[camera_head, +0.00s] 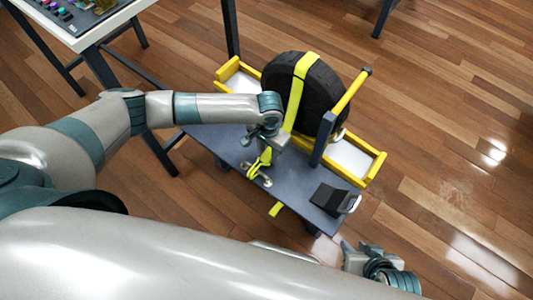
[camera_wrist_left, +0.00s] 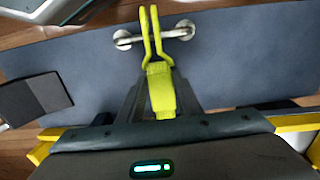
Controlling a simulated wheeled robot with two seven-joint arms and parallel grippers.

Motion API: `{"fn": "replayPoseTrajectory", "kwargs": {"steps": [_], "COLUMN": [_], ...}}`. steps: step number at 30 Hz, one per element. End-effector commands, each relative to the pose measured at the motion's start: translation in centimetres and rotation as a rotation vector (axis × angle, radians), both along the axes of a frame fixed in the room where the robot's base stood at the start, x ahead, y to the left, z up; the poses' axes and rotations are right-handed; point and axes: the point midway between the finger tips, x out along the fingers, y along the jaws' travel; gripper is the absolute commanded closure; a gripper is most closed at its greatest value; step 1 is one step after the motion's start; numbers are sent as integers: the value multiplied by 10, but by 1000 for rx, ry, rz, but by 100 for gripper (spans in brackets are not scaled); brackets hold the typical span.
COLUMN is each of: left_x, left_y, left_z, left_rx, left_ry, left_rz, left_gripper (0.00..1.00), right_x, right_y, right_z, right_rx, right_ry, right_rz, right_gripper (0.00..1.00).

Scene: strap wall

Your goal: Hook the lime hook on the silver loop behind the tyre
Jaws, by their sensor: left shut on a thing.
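The black tyre (camera_head: 320,95) stands upright on the dark bench (camera_head: 225,145), with a lime strap (camera_head: 295,90) over it. My left gripper (camera_head: 267,145) is at the near side of the tyre. It is shut on the lime hook (camera_wrist_left: 162,92), which also shows in the head view (camera_head: 259,163). The silver loop (camera_wrist_left: 178,32) is a low bar with round ends on the bench. In the left wrist view the hook's two prongs cross over the bar; I cannot tell whether they catch it. My right gripper (camera_head: 352,252) is low at the right, away from the bench; its opening is unclear.
A dark angled block (camera_head: 330,196) sits at the bench's right end. Yellow-edged trays (camera_head: 372,172) flank the tyre, with a dark post and yellow bar (camera_head: 350,92) on its right. A strap end (camera_head: 276,209) hangs at the front edge. Another table (camera_head: 110,22) stands upper left.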

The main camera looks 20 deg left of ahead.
Motion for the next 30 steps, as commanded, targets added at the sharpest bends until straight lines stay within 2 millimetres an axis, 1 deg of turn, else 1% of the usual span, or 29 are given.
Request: {"fn": "replayPoseTrajectory", "kwargs": {"steps": [12,24,30], "left_x": [12,12,13], "left_y": [-5,-5,-6], "left_z": [-1,-1,0], "left_rx": [-1,-1,-1], "left_ry": [-1,0,1], "left_rz": [-1,-1,1], "left_gripper": [94,94,94], "right_x": [0,0,0], "right_y": [0,0,0], "right_z": [-2,-2,3], "right_rx": [0,0,0], "right_ry": [0,0,0], "right_rz": [0,0,0], "right_gripper": [69,69,69]}}
